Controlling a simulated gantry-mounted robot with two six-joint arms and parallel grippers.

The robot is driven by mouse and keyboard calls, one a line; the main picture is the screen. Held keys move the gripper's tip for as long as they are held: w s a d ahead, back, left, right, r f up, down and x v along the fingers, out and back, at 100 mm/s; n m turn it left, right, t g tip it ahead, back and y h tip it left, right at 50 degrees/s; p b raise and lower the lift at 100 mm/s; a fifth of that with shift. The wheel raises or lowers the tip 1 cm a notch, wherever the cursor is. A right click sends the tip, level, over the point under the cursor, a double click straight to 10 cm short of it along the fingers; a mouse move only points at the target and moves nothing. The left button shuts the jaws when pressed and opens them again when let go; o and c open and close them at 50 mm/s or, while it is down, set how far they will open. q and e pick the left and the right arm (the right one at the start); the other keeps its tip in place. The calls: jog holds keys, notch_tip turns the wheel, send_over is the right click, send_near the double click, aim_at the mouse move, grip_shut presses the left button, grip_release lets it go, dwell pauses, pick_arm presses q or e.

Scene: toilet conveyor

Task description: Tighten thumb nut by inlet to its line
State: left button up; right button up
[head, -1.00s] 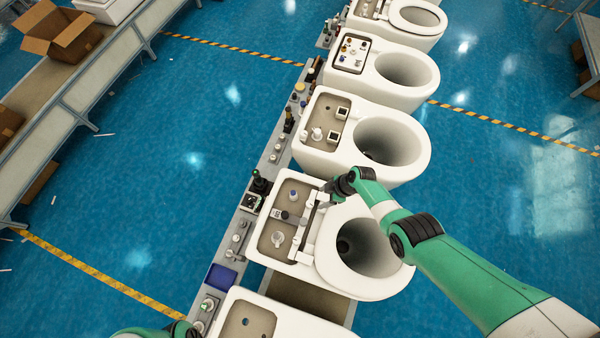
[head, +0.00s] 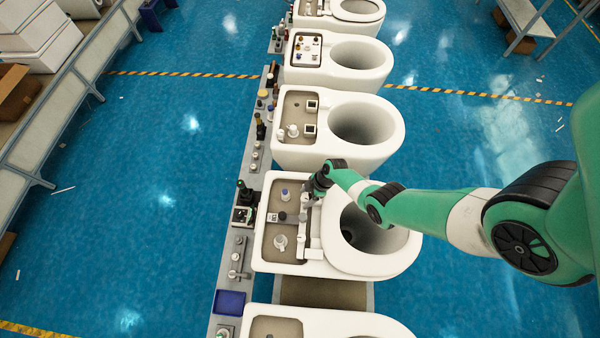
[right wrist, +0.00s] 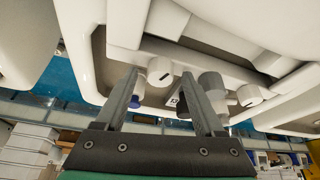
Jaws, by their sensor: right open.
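The toilet (head: 262,262) nearest my right arm has an open tank recess. In it stand a blue-topped part (head: 285,194), a dark knob (head: 282,216) and a pale round fitting (head: 280,241). My right gripper (right wrist: 160,76) is open over the recess's bowl side. In the right wrist view, a white round knob (right wrist: 160,72) with a dark line shows between the fingertips; contact cannot be told. A second white knob (right wrist: 250,95) lies to the right, by a grey cylinder (right wrist: 211,84). Which knob is by the inlet is unclear. My left gripper is not in view.
More toilets stand in a row, one behind (head: 295,155) and one in front (head: 262,310). A grey rail with small fittings and a blue tray (head: 230,302) runs along their left side.

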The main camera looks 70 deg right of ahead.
grip_shut()
dwell(0.4)
